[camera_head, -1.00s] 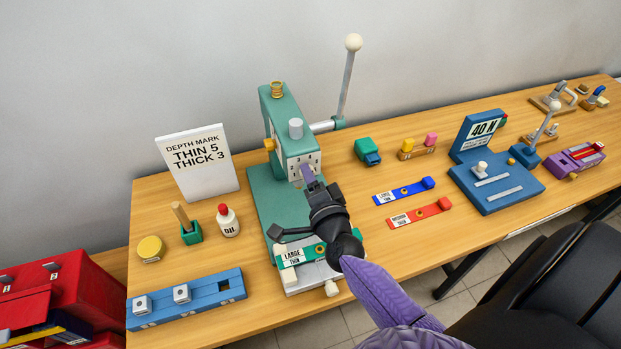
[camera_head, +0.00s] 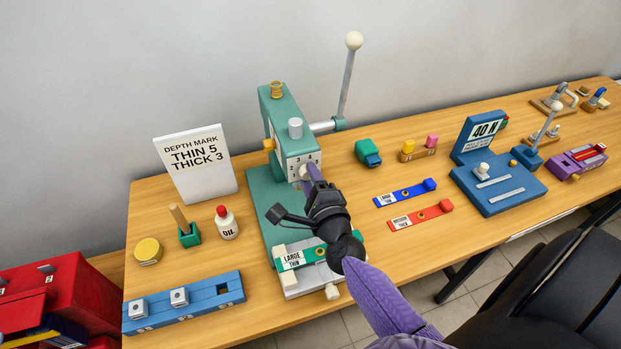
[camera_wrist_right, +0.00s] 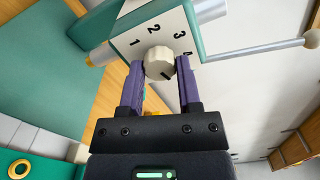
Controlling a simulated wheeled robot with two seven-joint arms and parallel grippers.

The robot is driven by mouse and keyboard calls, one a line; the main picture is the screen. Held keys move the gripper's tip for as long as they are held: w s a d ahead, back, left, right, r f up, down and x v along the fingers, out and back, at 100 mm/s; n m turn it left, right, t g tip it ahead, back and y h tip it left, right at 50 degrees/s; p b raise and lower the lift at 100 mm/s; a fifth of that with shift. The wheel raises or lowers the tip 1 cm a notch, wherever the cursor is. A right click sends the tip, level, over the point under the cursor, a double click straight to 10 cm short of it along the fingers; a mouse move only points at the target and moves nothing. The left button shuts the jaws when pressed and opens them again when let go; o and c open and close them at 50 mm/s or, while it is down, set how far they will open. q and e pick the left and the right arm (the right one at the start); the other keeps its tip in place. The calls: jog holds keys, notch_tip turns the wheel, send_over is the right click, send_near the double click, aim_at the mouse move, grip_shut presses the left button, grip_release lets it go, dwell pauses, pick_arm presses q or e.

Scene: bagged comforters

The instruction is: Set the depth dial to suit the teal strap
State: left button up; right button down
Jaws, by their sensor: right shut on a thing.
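The teal press (camera_head: 262,185) stands on the table with a white numbered dial plate on its front. My right gripper (camera_head: 308,172) is shut on the white depth dial (camera_wrist_right: 160,62), one purple finger on each side in the right wrist view. The dial's dark mark points down and right in that view, past the 4; any number there is hidden by a finger. The teal strap (camera_head: 314,254), labelled LARGE THIN, lies across the press's base. A white sign (camera_head: 196,165) reads DEPTH MARK, THIN 5, THICK 3. My left gripper is out of view.
A lever (camera_head: 346,80) rises behind the press. Left are an oil bottle (camera_head: 226,224), a green holder (camera_head: 189,236) and a blue rack (camera_head: 190,305). Right are a blue strap (camera_head: 404,193), a red strap (camera_head: 419,215) and a blue 40 N device (camera_head: 500,190).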

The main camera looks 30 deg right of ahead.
dwell(0.4)
jog(key=shift+c, duration=1.4)
grip_release()
jog(key=b+v, duration=0.1)
jog(key=v, duration=0.9)
